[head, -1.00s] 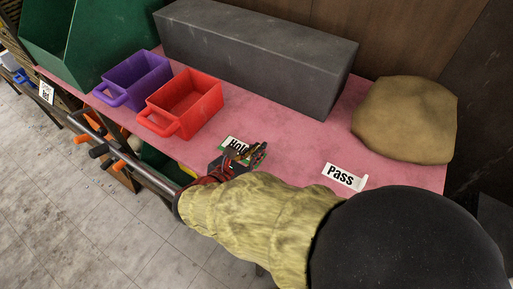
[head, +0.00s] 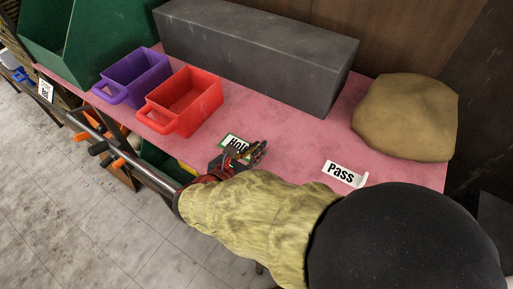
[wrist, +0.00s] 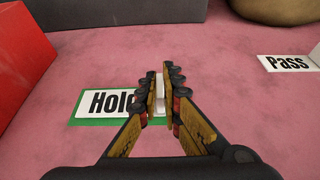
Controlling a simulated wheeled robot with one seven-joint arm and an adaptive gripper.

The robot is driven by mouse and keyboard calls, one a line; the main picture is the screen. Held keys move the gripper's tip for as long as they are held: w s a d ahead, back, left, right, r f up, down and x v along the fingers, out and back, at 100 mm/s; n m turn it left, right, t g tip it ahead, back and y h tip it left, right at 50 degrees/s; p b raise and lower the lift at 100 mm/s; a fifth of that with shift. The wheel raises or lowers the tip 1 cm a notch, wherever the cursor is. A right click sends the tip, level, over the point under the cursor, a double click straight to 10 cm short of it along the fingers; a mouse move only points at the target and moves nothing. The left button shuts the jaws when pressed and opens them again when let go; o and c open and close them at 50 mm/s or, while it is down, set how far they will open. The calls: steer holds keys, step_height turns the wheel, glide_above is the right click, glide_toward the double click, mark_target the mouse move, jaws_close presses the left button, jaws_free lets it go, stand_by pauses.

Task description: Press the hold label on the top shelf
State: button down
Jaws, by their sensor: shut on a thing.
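The Hold label (head: 231,142) is white with black letters and a green border. It lies flat on the pink top shelf (head: 300,155). In the wrist view the Hold label (wrist: 102,103) shows just left of the fingers, its right end hidden behind them. My gripper (head: 256,152) is low over the label's right side; whether it touches the label I cannot tell. In the wrist view my gripper (wrist: 163,78) is shut on a small white thing (wrist: 159,92) between the fingers.
A Pass label (head: 343,174) lies to the right. A red bin (head: 187,100) and a purple bin (head: 135,77) stand left. A long grey block (head: 260,60) lines the back. A tan lump (head: 405,118) sits at the right. Pink surface is bare between the labels.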

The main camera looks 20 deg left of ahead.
steer(key=c, duration=1.9)
jaws_free()
steer(key=shift+s, duration=0.1)
steer(key=v, duration=1.2)
steer(key=shift+f, duration=0.1)
